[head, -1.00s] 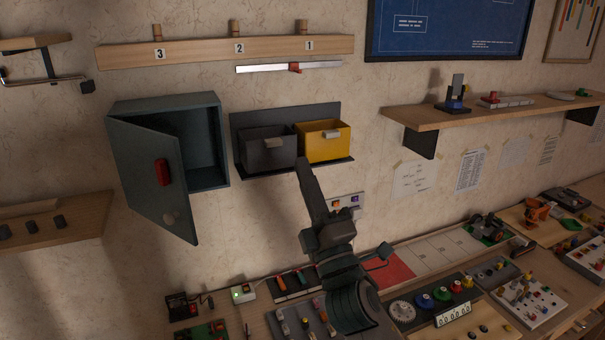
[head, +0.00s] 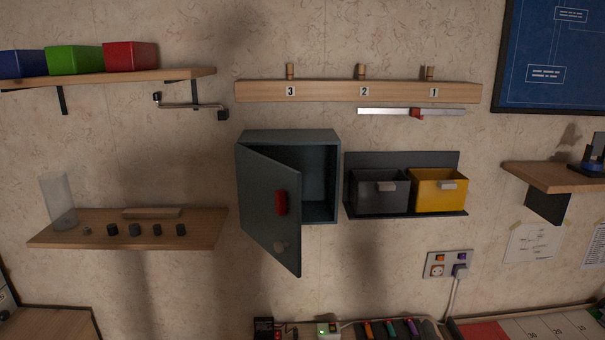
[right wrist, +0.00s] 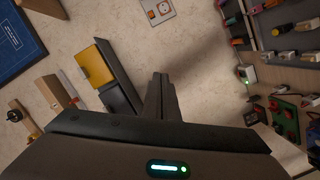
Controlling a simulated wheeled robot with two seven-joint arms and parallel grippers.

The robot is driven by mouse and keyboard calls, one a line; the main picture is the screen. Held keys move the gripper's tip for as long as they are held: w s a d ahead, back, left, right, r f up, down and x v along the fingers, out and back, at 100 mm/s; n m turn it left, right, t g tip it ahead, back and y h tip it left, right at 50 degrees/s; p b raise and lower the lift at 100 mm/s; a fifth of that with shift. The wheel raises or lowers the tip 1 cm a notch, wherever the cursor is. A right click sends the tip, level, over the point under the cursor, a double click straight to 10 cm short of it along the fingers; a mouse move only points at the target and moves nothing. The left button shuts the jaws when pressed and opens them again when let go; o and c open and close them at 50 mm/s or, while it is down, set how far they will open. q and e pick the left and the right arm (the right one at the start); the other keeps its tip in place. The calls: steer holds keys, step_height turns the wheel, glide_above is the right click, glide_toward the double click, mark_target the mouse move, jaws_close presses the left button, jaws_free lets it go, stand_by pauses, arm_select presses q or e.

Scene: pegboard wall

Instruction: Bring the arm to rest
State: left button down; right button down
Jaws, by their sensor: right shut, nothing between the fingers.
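My right gripper (right wrist: 162,88) shows in the right wrist view, its two fingers together and nothing between them. It points toward the bare wall (right wrist: 205,75), apart from the bins and the bench. Neither of my arms shows in the head view. My left gripper is in no view now.
A grey cabinet (head: 322,180) hangs on the wall with its door (head: 268,215) open. Beside it are a dark bin (head: 378,198) and a yellow bin (head: 437,198), also left of my gripper in the wrist view. A cluttered bench (right wrist: 290,75) lies to the right there.

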steer(key=s+f+m+g+y, duration=0.1)
steer(key=s+f+m+g, duration=0.15)
steer(key=s+f, duration=0.55)
steer(key=s+f+m+g, duration=0.2)
steer(key=s+f+g, duration=0.25)
steer(key=f, duration=0.55)
steer(key=s+a+f+m+g+y, duration=0.1)
steer(key=s+f+m+g, duration=0.15)
steer(key=s+f, duration=0.45)
steer(key=s+a+f+m+g+y, duration=0.15)
steer(key=s+g, duration=0.25)
steer(key=s, duration=0.8)
step_height(320, 180, down, 31)
steer(key=n+g+b, duration=0.1)
steer(key=b, duration=0.1)
steer(key=s+d+f+g+h+b, duration=0.1)
steer(key=s+d+f+b, duration=0.1)
steer(key=s+f, duration=1.7)
steer(key=shift+d+f, duration=0.3)
steer(key=shift+d, duration=0.2)
